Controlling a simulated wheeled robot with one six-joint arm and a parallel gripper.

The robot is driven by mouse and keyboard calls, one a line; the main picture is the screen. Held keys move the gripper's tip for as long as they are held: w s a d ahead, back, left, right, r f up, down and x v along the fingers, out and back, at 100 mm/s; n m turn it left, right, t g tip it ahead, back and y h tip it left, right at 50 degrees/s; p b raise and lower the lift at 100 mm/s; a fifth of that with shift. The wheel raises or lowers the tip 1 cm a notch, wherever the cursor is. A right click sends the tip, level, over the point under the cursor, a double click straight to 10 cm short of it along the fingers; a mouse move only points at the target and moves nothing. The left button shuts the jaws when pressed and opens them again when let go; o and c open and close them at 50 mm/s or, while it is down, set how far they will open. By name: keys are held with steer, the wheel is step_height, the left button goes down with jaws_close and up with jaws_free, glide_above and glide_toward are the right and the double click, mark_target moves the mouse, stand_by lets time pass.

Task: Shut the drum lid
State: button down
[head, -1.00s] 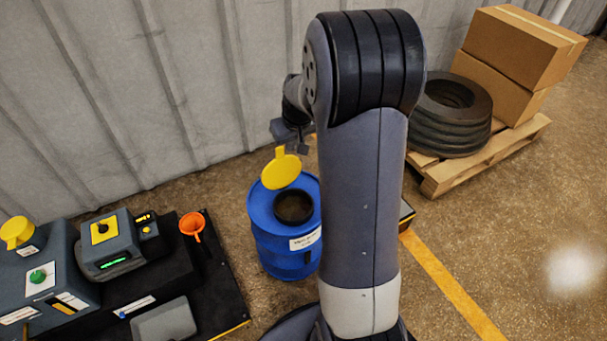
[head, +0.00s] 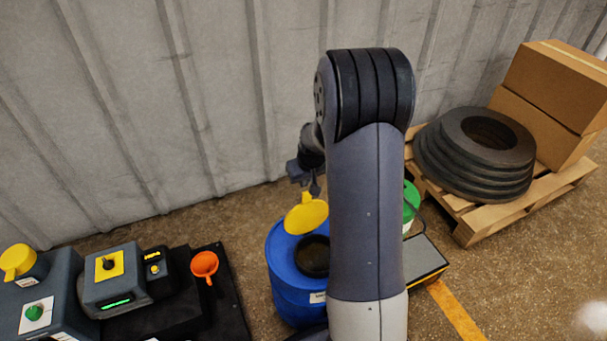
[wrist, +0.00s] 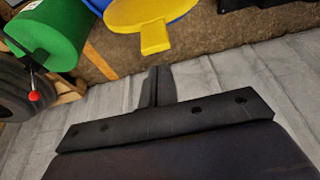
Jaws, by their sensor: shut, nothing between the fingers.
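The blue drum (head: 288,292) stands on the floor left of my arm, its dark round opening showing. Its yellow lid (head: 306,216) is tilted up at the far side of the opening, so the drum is open. In the wrist view the lid (wrist: 140,12) and its tab (wrist: 155,40) show at the top, with a strip of blue drum behind. My gripper (head: 315,189) is on the wall side of the raised lid, close to its upper edge. In the wrist view its fingertips (wrist: 158,70) are together and empty, with a small gap visible below the tab.
A control unit (head: 115,280) and orange funnel (head: 204,264) are left of the drum. A green container (head: 411,200) stands behind my arm, also in the wrist view (wrist: 50,32). A pallet (head: 470,227) with dark rings and boxes is at right. The corrugated wall is behind.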

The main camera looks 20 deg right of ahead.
steer(key=shift+s, duration=0.75)
steer(key=shift+s+f+b, duration=0.1)
steer(key=shift+s+b, duration=0.05)
steer(key=shift+b, duration=0.25)
